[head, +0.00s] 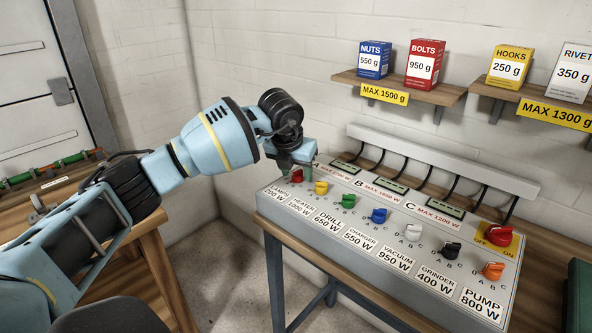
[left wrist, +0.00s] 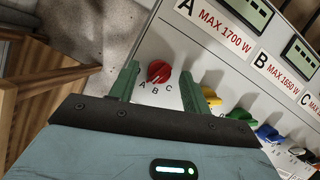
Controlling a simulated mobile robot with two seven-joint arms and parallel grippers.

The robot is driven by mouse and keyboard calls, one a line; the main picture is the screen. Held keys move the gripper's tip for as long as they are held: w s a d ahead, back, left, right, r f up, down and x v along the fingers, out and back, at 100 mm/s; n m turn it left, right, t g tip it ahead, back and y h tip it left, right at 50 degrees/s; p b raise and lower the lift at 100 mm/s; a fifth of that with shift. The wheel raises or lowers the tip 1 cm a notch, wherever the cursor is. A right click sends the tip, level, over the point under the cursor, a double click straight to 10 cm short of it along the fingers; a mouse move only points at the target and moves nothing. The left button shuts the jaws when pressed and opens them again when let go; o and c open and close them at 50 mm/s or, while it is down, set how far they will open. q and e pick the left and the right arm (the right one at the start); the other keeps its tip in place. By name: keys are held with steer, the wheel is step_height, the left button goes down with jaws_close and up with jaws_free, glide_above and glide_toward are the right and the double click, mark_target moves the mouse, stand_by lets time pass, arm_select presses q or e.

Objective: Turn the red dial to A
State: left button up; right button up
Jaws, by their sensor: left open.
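The red dial (head: 296,177) is at the left end of the grey control panel (head: 395,235), above the LAMP 200 W label, and my left gripper partly covers it in the head view. In the left wrist view the red dial (left wrist: 158,71) shows whole, with letters A, B and C printed below it. Its ridge slants toward the lower left, but I cannot tell exactly which letter it points to. My left gripper (left wrist: 160,85) is open, with one green finger on each side of the dial and gaps to both. My right gripper is not in view.
Beside it are yellow (head: 321,187), green (head: 348,201), blue (head: 378,215), white, black and orange dials in a row. A red OFF/ON switch (head: 497,233) is at the right end. Shelves with boxes (head: 425,65) hang above. A wooden bench (head: 150,255) stands left.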

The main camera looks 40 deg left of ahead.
arm_select(q)
steer(key=v, duration=0.7)
steer(key=shift+r, duration=0.4)
steer(key=shift+s+f, duration=0.1)
steer(key=shift+s, duration=0.1)
